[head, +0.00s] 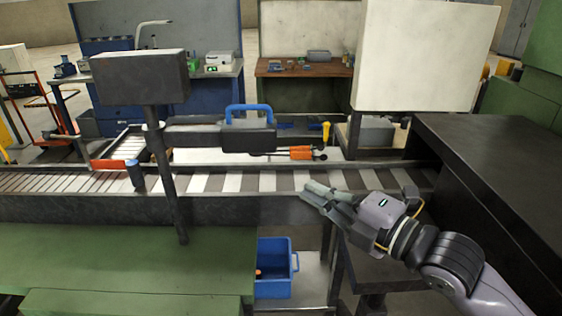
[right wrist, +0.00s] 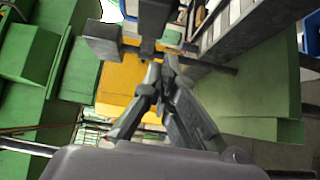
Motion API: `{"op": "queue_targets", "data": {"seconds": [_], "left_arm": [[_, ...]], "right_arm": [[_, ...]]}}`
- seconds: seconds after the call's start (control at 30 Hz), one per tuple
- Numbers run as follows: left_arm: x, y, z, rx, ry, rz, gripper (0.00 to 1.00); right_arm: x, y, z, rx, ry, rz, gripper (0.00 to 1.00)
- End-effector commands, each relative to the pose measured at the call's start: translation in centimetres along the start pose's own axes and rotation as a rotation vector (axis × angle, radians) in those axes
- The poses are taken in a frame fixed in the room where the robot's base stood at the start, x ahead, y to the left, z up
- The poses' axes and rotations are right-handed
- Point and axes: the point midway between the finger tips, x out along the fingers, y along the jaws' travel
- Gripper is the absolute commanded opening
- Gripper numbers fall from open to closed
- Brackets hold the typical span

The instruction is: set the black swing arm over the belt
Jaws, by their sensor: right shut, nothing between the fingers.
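A dark upright post (head: 163,170) with a dark box (head: 140,77) on top stands at the near side of the roller belt (head: 230,181). I cannot tell whether bar and post are joined, or which is the swing arm. My right gripper (head: 309,192) is shut and empty over the near edge of the belt, well right of the post. It also shows in the right wrist view (right wrist: 165,68). My left gripper is out of view.
A black housing (head: 490,170) stands right of the belt. A pale panel (head: 425,55) rises behind it. Orange-handled tools (head: 300,152) lie beyond the belt. A blue bin (head: 275,268) sits below, beside a green surface (head: 125,262). The belt between post and gripper looks clear.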

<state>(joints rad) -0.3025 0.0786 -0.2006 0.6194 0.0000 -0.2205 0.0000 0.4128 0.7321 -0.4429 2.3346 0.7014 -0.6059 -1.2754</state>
Motion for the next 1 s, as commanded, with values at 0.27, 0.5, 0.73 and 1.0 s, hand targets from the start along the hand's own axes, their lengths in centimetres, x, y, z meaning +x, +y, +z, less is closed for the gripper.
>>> {"op": "queue_targets", "data": {"seconds": [0.27, 0.5, 0.73, 1.0], "left_arm": [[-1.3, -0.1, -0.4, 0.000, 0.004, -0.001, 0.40], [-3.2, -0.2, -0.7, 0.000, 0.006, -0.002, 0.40], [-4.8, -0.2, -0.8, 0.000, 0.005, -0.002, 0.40], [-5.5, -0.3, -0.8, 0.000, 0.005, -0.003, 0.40]], "right_arm": [[2.4, 0.7, -0.5, -0.009, 0.010, 0.006, 0.00], [7.2, 0.8, -0.5, -0.005, 0.009, 0.005, 0.00], [11.0, 0.7, 0.7, -0.010, 0.006, 0.002, 0.00], [12.6, 0.4, 2.2, -0.010, 0.007, 0.003, 0.00]]}}
